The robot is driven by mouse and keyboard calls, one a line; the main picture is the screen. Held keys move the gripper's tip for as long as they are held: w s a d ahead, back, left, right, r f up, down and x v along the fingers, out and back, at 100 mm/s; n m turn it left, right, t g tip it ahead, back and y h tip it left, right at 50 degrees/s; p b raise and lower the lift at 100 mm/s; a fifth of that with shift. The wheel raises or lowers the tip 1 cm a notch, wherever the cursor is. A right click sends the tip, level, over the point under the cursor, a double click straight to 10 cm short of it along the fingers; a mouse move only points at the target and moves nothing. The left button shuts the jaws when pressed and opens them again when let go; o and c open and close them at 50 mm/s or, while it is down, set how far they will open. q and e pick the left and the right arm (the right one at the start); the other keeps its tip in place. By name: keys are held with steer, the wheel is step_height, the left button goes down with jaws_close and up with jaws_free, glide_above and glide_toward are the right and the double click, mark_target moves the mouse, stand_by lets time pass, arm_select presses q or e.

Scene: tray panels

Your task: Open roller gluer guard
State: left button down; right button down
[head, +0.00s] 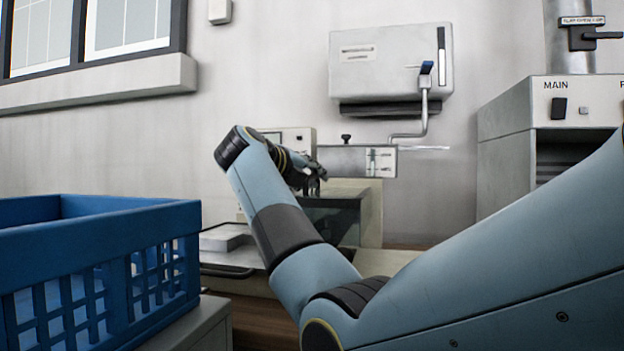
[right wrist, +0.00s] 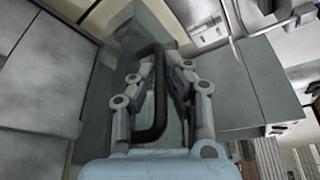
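The roller gluer (head: 370,205) is a pale machine on the bench in the head view. Its guard (head: 333,220) is a dark see-through panel at the front, partly hidden behind my right arm. In the right wrist view a dark bar handle (right wrist: 158,95) lies along the guard (right wrist: 178,42). My right gripper (head: 314,180) is at the top of the guard. In the wrist view the right gripper (right wrist: 159,76) has its fingers spread, one on each side of the handle, with gaps visible. My left gripper is not in view.
A blue crate (head: 100,220) stands at the left front. A grey wall cabinet (head: 390,62) with a bent lever (head: 424,100) is above the gluer. A grey unit marked MAIN (head: 505,130) stands at the right. A pale tray (head: 224,237) lies left of the gluer.

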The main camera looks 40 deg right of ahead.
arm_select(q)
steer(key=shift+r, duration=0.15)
arm_select(e)
steer(key=shift+r, duration=0.15)
arm_select(q)
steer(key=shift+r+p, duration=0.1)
steer(key=shift+p, duration=0.2)
arm_select(e)
steer(key=shift+r, duration=0.1)
